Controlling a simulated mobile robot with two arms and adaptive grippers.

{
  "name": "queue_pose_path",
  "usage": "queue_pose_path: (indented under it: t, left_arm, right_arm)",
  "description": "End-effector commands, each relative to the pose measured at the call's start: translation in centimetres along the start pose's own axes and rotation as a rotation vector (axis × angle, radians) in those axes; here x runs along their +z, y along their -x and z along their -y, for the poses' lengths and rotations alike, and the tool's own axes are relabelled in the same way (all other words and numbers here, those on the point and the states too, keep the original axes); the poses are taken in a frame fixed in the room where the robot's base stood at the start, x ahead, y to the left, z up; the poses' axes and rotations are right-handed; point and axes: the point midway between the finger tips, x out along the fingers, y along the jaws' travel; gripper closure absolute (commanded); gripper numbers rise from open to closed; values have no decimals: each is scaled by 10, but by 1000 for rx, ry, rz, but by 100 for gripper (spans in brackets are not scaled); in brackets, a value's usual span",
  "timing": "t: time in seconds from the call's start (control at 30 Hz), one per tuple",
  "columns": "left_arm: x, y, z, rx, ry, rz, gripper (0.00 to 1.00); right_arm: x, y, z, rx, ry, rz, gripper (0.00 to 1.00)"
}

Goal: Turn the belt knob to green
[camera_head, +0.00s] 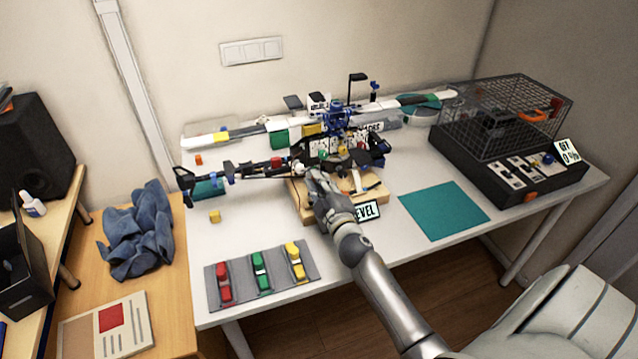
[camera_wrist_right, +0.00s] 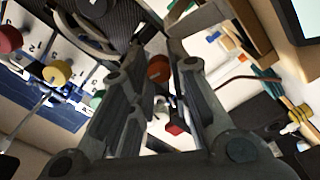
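A small white panel (camera_head: 327,145) with coloured parts stands at the middle of the white table. In the right wrist view, a light panel carries a red knob (camera_wrist_right: 10,39), a yellow knob (camera_wrist_right: 57,73) and a green knob (camera_wrist_right: 97,99). I cannot tell which one is the belt knob. My right gripper (camera_head: 314,176) is low over the wooden base, just in front of the small panel. In the wrist view its fingers (camera_wrist_right: 163,52) are apart, with a brownish-red round part (camera_wrist_right: 158,68) showing in the gap; contact cannot be told. My left gripper is not in view.
A long white-winged assembly (camera_head: 236,131) lies behind. A caged black box (camera_head: 480,165) stands right. A grey tray (camera_head: 242,285) holds coloured parts. A teal mat (camera_head: 443,210) is bare.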

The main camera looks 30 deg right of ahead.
Motion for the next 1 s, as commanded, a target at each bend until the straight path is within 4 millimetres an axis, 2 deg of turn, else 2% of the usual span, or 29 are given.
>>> queue_pose_path:
  t: [0.03,0.2,0.57,0.77,1.0]
  left_arm:
    - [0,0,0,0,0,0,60]
    - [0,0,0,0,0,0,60]
    - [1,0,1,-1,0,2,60]
    - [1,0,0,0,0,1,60]
    - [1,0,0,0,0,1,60]
  right_arm:
    - [0,0,1,-2,-1,1,77]
    - [0,0,1,-1,-1,0,58]
    - [0,4,1,-1,-1,1,58]
    - [1,30,1,-2,-1,2,58]
    - [1,77,1,-2,-2,1,58]
